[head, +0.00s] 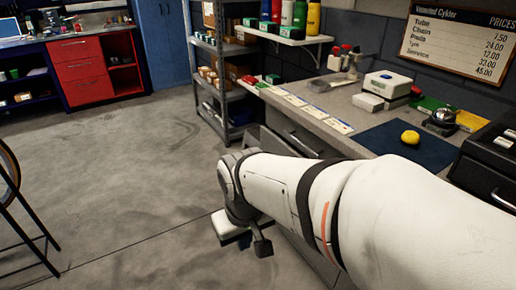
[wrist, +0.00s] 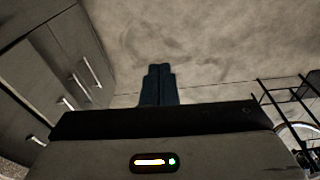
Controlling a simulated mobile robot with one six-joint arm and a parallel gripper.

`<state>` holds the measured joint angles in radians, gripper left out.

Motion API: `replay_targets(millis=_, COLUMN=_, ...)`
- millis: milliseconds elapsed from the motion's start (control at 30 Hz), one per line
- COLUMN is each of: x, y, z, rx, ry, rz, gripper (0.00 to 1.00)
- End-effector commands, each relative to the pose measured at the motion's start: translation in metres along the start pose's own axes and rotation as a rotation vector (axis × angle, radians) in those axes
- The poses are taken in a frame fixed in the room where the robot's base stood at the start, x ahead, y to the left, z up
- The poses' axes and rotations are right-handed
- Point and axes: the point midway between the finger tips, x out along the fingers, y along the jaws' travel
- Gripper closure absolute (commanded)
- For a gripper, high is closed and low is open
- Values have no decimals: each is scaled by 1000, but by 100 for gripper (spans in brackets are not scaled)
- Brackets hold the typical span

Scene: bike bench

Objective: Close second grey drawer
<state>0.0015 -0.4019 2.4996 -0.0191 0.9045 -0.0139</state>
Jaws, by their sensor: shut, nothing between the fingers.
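The grey drawer fronts (wrist: 50,75) run along the left side of the wrist view, with several pale bar handles. I cannot tell for sure which one is the second drawer or how far any stands out. In the head view, a grey drawer front (head: 299,137) with a handle shows under the worktop; my arm hides most of the fronts below. My gripper (wrist: 160,68) is shut and empty, its dark fingers together over the floor. In the wrist view it is to the right of the drawer handles and apart from them.
The worktop (head: 345,102) holds a yellow object (head: 410,137) on a dark blue mat (head: 432,151). A metal shelf rack (head: 225,80) stands beyond it. A black stool (head: 15,205) is at left. The concrete floor (head: 120,150) between is clear.

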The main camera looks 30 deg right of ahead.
Motion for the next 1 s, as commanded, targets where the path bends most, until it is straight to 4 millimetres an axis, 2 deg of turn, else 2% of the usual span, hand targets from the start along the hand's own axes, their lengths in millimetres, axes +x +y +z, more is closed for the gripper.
replay_targets(millis=167, x=21, y=37, z=11, rx=-255, ry=-172, rz=118, gripper=100)
replay_targets(millis=400, x=51, y=124, z=30, rx=-955, ry=-680, rz=280, gripper=100)
replay_targets(millis=600, x=67, y=188, z=22, rx=-1587, ry=-1152, rz=240, gripper=100)
replay_targets(millis=800, x=95, y=226, z=-4, rx=-2171, ry=-1575, rz=73, gripper=100)
replay_targets(millis=1000, x=126, y=236, z=-24, rx=-2540, ry=-1827, rz=-78, gripper=100)
